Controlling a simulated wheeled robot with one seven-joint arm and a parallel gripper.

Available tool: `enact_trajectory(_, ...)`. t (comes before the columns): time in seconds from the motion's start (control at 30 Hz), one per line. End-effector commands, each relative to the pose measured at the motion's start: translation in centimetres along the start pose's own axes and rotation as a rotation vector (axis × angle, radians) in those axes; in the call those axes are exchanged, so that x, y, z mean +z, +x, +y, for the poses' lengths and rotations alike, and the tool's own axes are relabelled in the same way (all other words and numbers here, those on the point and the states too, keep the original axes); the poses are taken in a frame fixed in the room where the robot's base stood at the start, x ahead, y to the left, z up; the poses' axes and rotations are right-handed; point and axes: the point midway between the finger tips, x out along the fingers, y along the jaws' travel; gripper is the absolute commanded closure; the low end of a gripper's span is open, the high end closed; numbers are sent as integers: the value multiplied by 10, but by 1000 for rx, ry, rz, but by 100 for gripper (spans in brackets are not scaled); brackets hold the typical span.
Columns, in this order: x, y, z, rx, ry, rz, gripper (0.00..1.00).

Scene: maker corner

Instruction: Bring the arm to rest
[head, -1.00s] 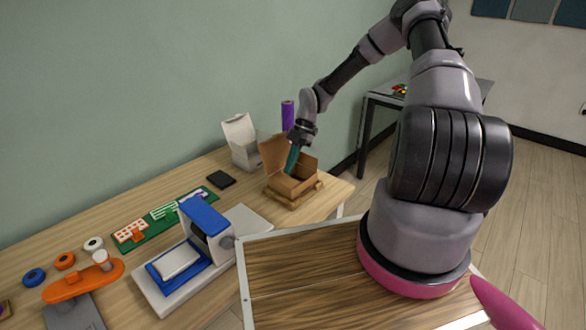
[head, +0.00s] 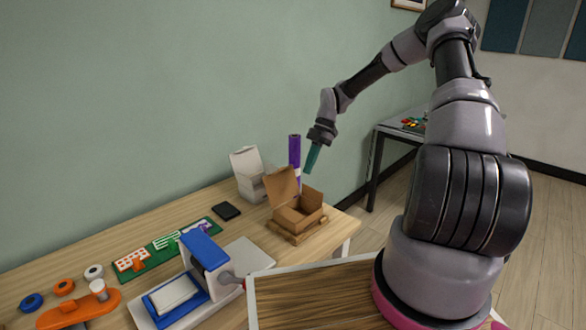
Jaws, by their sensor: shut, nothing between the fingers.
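My gripper (head: 312,158) hangs from the bent arm above and a little to the right of the open cardboard box (head: 298,212), apart from it. Its teal fingers point down and are shut with nothing between them. The box stands on a small wooden base at the right end of the workbench (head: 120,230), with its lid flap up. The inside of the box shows only in part.
A white open box (head: 247,174) and a purple cylinder (head: 295,155) stand behind the cardboard box. A blue and white machine (head: 200,262), a green mat (head: 165,248) and orange tools (head: 75,310) lie to the left. A dark side table (head: 400,130) stands at the back right.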

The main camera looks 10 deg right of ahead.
Motion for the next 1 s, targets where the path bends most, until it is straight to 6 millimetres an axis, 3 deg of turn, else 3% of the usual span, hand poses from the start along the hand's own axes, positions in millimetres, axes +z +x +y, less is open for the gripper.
enact_trajectory(0.17, -19, -25, -10, -21, 139, -91, 100)
enact_trajectory(0.47, -79, -97, -50, 71, 636, -331, 100)
enact_trajectory(0.77, -150, -165, -102, 370, 1147, -428, 100)
enact_trajectory(1.0, -210, -206, -152, 686, 1535, -310, 100)
